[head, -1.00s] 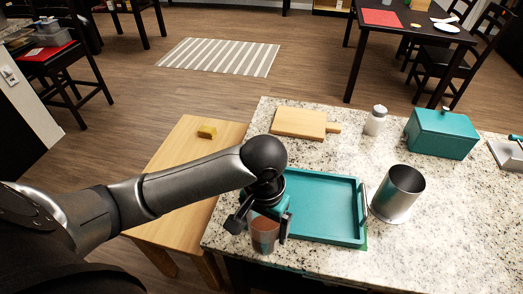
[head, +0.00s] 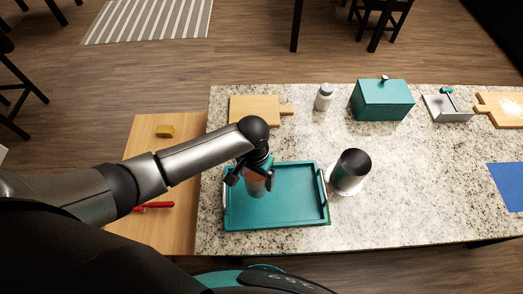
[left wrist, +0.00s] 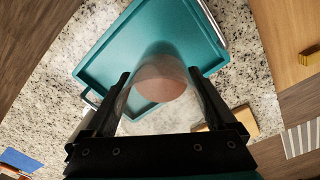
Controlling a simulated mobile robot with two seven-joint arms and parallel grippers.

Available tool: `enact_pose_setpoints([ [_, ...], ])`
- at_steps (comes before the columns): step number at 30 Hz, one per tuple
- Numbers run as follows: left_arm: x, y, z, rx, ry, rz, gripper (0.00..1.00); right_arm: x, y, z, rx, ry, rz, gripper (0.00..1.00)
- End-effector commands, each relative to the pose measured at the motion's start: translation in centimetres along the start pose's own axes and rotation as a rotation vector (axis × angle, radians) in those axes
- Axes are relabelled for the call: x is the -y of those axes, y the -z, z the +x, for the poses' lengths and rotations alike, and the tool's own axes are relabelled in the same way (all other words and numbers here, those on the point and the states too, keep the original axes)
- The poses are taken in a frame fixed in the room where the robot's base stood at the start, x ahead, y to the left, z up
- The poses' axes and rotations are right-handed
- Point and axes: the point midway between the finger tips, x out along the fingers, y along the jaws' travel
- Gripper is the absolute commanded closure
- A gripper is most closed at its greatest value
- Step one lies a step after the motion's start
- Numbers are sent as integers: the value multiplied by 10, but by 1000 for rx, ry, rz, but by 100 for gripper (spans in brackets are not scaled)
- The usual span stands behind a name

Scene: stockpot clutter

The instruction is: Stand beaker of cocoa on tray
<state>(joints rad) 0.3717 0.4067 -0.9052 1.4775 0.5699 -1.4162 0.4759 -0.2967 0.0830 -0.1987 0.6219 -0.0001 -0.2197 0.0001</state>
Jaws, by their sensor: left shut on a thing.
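The beaker of cocoa (head: 256,187) is a clear cup with brown contents, held in my left gripper (head: 252,178). In the left wrist view the beaker (left wrist: 160,80) sits between the two dark fingers, with the tray behind it. The teal tray (head: 295,212) lies on the granite counter, and the beaker is over its left part. I cannot tell whether the beaker's base touches the tray floor. My right gripper is not in view.
A steel pot (head: 349,172) stands close to the tray's right side. Behind are a cutting board (head: 255,110), a white shaker (head: 323,98) and a teal box (head: 382,101). A wooden side table (head: 155,232) with a yellow block (head: 165,131) adjoins the counter's left side.

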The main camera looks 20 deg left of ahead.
Motion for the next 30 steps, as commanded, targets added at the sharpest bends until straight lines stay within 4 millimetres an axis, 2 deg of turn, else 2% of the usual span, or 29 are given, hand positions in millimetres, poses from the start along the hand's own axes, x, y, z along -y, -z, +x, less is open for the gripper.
enact_pose_setpoints([
  [1, -2, 1, -5, -1, 2, 11, 88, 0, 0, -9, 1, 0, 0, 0],
  [4, -2, 2, -4, -2, 6, 25, 88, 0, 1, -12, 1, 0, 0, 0],
  [11, -2, 2, 4, -3, 8, 31, 88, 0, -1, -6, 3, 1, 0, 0],
  [30, 0, 2, 54, -4, 9, 30, 88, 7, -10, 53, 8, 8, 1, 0],
])
